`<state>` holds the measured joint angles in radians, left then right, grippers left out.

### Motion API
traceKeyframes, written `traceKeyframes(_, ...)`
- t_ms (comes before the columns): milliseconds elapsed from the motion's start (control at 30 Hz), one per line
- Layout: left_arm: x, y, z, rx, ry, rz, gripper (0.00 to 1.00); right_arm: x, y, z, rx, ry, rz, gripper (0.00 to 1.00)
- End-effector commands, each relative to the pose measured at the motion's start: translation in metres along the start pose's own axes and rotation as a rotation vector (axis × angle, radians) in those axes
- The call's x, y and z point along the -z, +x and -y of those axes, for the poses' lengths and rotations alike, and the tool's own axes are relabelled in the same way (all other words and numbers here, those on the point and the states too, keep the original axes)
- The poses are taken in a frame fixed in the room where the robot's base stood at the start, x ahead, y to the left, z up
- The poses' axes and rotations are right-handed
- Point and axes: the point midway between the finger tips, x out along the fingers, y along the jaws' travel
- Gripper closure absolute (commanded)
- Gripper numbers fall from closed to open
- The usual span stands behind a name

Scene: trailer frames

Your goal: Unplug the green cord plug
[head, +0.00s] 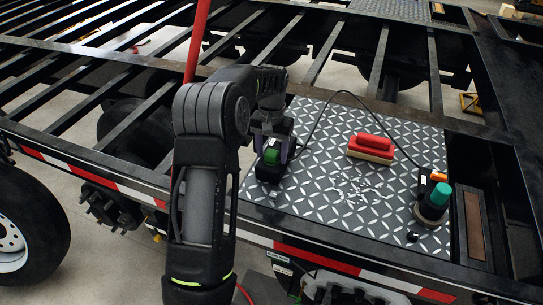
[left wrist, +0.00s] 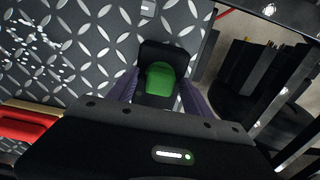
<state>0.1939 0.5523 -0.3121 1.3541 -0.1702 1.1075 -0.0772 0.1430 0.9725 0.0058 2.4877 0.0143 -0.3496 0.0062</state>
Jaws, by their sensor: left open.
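The green plug (head: 272,156) sits in a black socket block (head: 268,172) on the left part of the diamond plate. A black cord runs from near it across the plate. In the left wrist view the green plug (left wrist: 160,78) shows between two purple fingers, with the black block (left wrist: 158,50) around and behind it. My left gripper (head: 275,143) is open over the plug, one finger on each side. I cannot tell whether the fingers touch it. My right gripper is not in view.
A red brush (head: 371,146) and a black tool with a teal part (head: 437,196) stand on the diamond plate (head: 320,190). White shavings (head: 355,188) lie near its middle. Open black frame beams (head: 130,62) lie to the left, and a red pole (head: 197,40) rises behind my arm.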

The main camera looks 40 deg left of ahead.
Motion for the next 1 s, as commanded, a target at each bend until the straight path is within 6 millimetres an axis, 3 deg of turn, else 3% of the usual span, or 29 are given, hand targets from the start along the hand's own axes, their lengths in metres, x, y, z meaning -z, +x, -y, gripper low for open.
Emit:
traceKeyframes(500, 0.0000, 0.0001, 0.0000, 0.000, 0.000, 0.000, 0.43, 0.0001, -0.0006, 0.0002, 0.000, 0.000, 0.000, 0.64)
traceKeyframes(1000, 0.0000, 0.0000, -0.0001, 0.000, 0.000, 0.000, 0.84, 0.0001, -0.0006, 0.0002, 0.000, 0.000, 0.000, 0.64)
